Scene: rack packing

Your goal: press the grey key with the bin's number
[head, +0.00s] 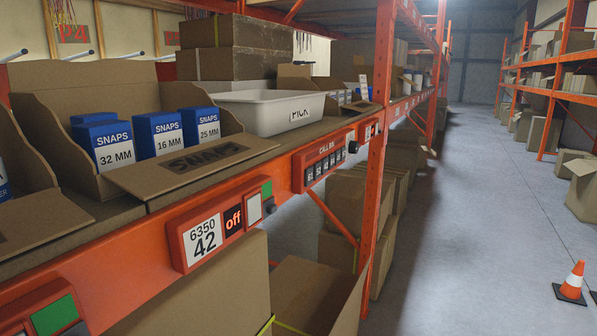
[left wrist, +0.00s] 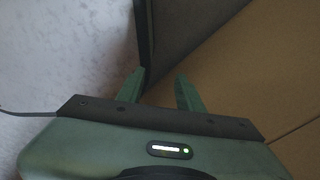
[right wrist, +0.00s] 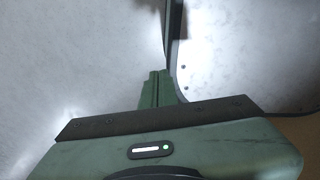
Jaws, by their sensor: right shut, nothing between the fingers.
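An orange-red CALL BIN panel (head: 325,161) is fixed to the shelf beam in the head view. It carries a row of small grey keys (head: 326,170); their numbers are too small to read surely. Left of it on the beam is a red unit with a white label (head: 203,239) reading 6350 and 42. Its display (head: 233,219) reads "off", beside a pale square and a green patch. My left gripper (left wrist: 161,88) is open with nothing visible between its fingers. My right gripper (right wrist: 158,87) is shut and empty. Neither gripper shows in the head view, apart from the panel.
A cardboard bin holds blue SNAPS boxes (head: 158,134) above the beam. A white PICK tray (head: 268,109) stands on the shelf to its right. An orange upright (head: 378,190) stands just right of the panel. Open cartons (head: 309,292) lie below.

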